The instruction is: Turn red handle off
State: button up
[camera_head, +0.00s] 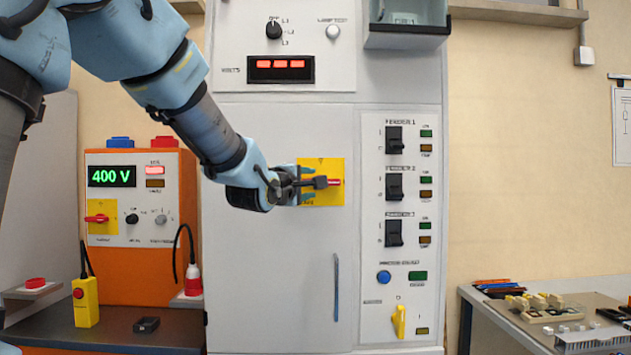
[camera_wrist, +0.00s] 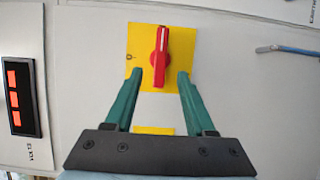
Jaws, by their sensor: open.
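A red rotary handle (camera_head: 335,182) sits on a yellow plate (camera_head: 335,199) on the grey cabinet door. In the head view it lies horizontal, partly hidden by my gripper (camera_head: 312,184). The wrist view shows the red handle (camera_wrist: 161,58) whole, with a white line on its far end, pointing along my gripper's axis. My gripper (camera_wrist: 160,76) is open, with one teal finger on each side of the handle's near end. Gaps show between fingers and handle; I cannot tell the depth.
Another red handle (camera_head: 97,218) is on an orange unit (camera_head: 141,270) at the left. A long door handle (camera_head: 336,287) stands below right of the plate. A breaker panel (camera_head: 403,225) is at the right. A workbench (camera_head: 500,324) stands far right.

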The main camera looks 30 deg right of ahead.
jog(key=p+x, duration=0.2)
jog(key=x, duration=0.5)
jog(key=shift+w+d, duration=0.1)
grip_shut()
dwell(0.3)
dwell(1.0)
